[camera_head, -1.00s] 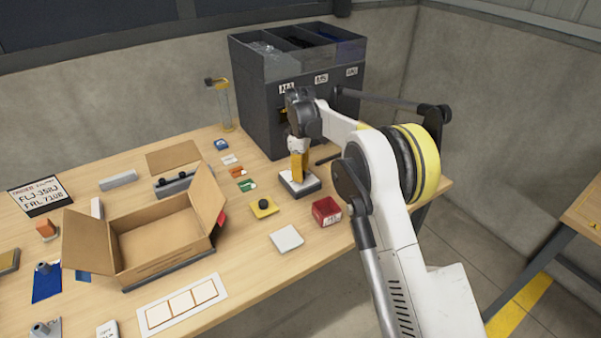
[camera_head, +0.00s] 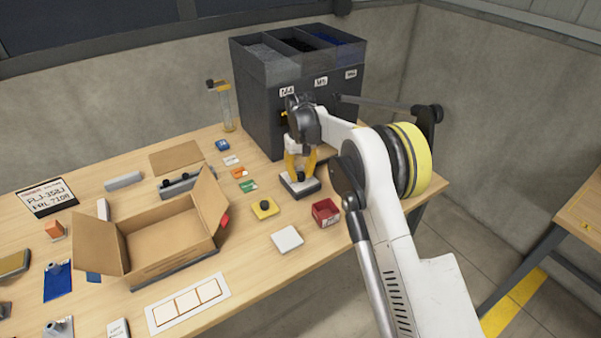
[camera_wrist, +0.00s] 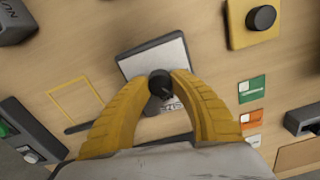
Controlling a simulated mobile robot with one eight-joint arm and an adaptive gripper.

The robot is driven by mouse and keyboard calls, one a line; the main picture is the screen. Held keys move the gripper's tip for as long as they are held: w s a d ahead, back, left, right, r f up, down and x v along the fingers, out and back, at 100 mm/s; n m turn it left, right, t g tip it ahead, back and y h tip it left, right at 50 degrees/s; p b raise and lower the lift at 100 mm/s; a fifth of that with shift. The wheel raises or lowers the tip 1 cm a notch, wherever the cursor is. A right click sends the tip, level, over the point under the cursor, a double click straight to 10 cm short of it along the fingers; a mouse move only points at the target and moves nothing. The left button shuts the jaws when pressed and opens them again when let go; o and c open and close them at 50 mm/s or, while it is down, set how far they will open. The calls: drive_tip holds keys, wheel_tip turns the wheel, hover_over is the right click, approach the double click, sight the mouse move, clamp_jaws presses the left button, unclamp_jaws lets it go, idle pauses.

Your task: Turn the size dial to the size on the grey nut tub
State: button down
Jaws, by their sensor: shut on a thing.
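The size dial is a black round knob (camera_wrist: 160,84) on a light plate with a dark base (camera_head: 300,186). My gripper (camera_head: 300,176) is over it, and its two yellow fingers are shut on the knob in the wrist view (camera_wrist: 160,88). The fingers and wrist cover much of the plate's marks, so I cannot read the dial setting. A dark grey tub (camera_wrist: 14,30) is cut off at the top left of the wrist view. Part of its label reads "NU"; its size is not visible. My arm seems to hide it in the head view.
A dark three-bin feeder (camera_head: 262,110) stands close behind the dial. A yellow pad with a black button (camera_head: 264,208), a red bin (camera_head: 326,213) and a white square pad (camera_head: 287,239) are nearby. An open cardboard box (camera_head: 165,245) is to the left.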

sight(301, 174)
drive_tip(key=m+p, duration=0.1)
drive_tip(key=m, duration=0.6)
idle(0.5)
drive_tip(key=c, duration=1.1)
unclamp_jaws()
wheel_tip(301, 174, up, 12)
